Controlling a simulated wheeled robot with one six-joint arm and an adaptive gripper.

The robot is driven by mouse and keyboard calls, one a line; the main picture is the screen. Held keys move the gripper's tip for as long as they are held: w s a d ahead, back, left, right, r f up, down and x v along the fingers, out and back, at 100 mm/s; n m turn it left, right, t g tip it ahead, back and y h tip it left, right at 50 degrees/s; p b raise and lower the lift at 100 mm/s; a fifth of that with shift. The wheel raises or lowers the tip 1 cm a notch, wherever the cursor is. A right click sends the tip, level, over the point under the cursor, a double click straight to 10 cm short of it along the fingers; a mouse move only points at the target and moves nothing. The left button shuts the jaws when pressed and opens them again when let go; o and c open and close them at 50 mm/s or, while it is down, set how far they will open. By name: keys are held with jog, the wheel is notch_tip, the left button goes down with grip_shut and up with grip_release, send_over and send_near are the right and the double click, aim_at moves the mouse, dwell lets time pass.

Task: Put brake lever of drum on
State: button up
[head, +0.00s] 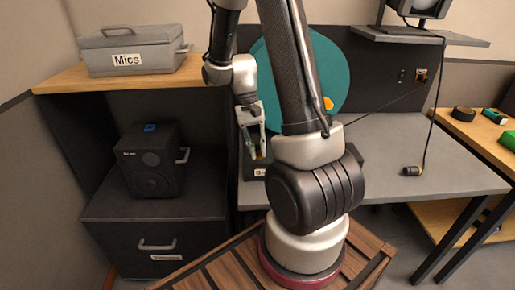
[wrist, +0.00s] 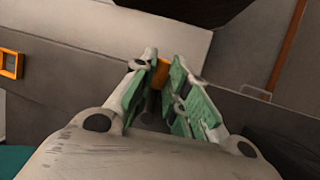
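The drum shows as a large teal disc (head: 338,72) standing behind my arm, with a small orange-yellow part (head: 328,103) on its face. My gripper (head: 257,156) points down at the left of the drum, just above a small dark box (head: 247,170) with a partly covered white label. In the wrist view my gripper (wrist: 163,72) has its green-padded fingers close on both sides of an orange piece (wrist: 161,74), which looks like the end of the brake lever. The piece fills the gap between the fingertips. The lever's lower part is hidden.
A grey case marked Mics (head: 130,58) lies on the wooden shelf at left, above a black speaker (head: 153,165) on a dark cabinet (head: 150,225). The grey desk (head: 420,150) is mostly clear, with a hanging cable ending in a plug (head: 412,171).

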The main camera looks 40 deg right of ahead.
jog(key=o, duration=0.4)
jog(key=shift+o, duration=0.2)
jog(key=v, duration=1.2)
jog(key=shift+s, duration=0.15)
